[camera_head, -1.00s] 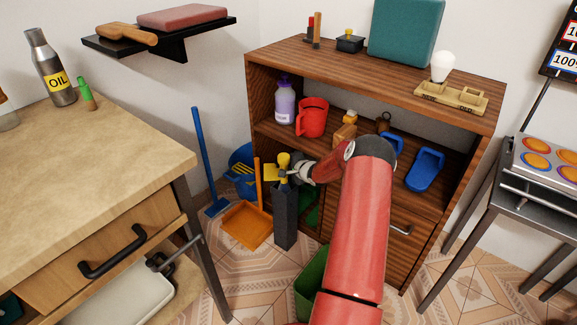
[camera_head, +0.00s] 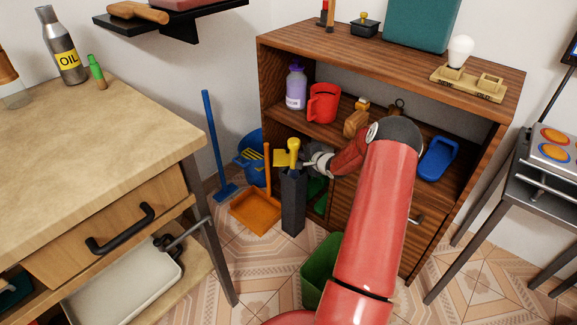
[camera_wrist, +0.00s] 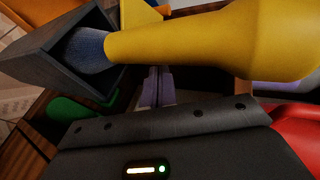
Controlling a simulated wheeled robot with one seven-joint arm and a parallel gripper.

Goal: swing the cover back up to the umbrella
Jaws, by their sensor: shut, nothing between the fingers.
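A dark grey square stand (camera_head: 292,208) stands upright on the floor in front of the shelf unit. The umbrella's yellow handle (camera_head: 294,148) sticks out of its top; in the wrist view the handle (camera_wrist: 220,42) is large and close, with blue fabric (camera_wrist: 85,50) inside the stand's mouth (camera_wrist: 55,62). A flat yellow piece, seemingly the cover (camera_head: 280,158), sits beside the handle at the stand's top, partly hidden. My gripper (camera_head: 303,168) is just right of the stand's top. Its fingers (camera_wrist: 157,75) are shut and empty below the handle; contact with the cover cannot be told.
The wooden shelf unit (camera_head: 400,62) is close behind and right of my gripper. An orange dustpan (camera_head: 256,210) and a blue bucket (camera_head: 250,150) stand left of the stand. A green bin (camera_head: 318,270) is in front. Open floor lies front left.

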